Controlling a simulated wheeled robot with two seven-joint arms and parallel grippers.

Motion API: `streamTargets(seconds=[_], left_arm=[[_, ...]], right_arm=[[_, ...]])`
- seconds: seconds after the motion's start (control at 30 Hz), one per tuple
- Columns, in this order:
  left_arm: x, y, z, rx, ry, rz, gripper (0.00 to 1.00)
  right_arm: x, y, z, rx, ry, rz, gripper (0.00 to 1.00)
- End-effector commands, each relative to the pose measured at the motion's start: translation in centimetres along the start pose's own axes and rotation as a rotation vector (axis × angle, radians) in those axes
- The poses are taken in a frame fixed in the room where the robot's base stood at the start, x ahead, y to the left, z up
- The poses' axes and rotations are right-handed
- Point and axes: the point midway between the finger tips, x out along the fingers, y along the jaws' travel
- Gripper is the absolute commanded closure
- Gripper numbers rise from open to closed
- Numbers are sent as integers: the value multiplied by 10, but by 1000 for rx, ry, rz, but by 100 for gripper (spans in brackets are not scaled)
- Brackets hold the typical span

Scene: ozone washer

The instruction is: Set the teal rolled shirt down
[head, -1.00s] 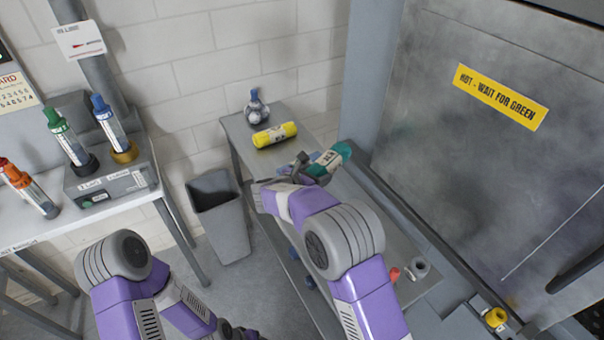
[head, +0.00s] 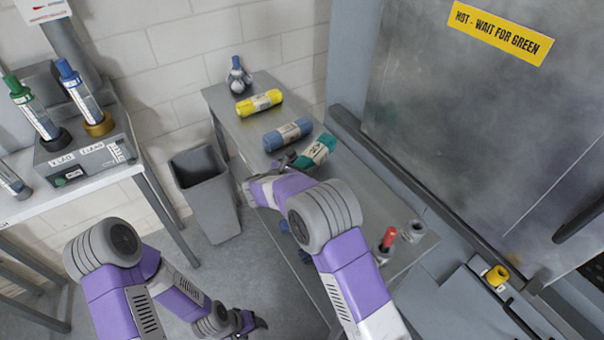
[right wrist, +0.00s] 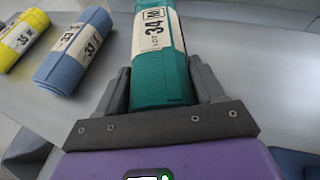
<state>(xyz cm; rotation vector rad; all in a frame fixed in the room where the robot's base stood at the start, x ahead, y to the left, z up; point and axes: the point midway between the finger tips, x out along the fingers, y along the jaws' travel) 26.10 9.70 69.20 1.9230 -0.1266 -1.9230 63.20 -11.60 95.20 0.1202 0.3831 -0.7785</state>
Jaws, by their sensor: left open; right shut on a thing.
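The teal rolled shirt (head: 318,150) has a cream paper band. My right gripper (head: 291,162) is shut on its near end. In the right wrist view the teal rolled shirt (right wrist: 160,62) lies between the two fingers of the right gripper (right wrist: 160,95), its label reading 34. It is low over the metal table (head: 350,190), and I cannot tell whether it touches the top. My left gripper (head: 250,325) is open and empty, low over the floor at the bottom of the head view.
A blue rolled shirt (head: 288,134) and a yellow rolled shirt (head: 259,103) lie on the table beside the teal one. A bottle-like item (head: 238,76) stands at the far end. A grey bin (head: 206,195) stands left of the table. A large metal door (head: 480,120) rises at the right.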

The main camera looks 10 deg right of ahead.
Motion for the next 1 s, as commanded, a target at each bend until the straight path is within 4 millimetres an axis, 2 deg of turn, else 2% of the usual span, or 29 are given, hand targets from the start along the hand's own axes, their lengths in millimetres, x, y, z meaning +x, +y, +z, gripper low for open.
streamTargets(seconds=[0.23, 0.57, 0.6, 0.7, 0.77, 1.0], left_arm=[[7, -3, 0, 0, 0, 0, 39], [8, -3, 0, 0, 0, 0, 39], [8, -3, 0, 0, 0, 0, 39], [8, -3, 0, 0, 0, 0, 39], [8, -3, 0, 0, 0, 0, 39], [8, -3, 0, 0, 0, 0, 39]], right_arm=[[13, 1, -31, -2, 0, -1, 70], [14, 1, -34, 0, -1, 0, 70], [14, 1, -35, 0, 1, 0, 29], [14, 1, -34, 0, 1, 0, 14], [14, 1, -34, 0, 1, 0, 7], [14, 1, -34, 0, 1, -1, 7]])
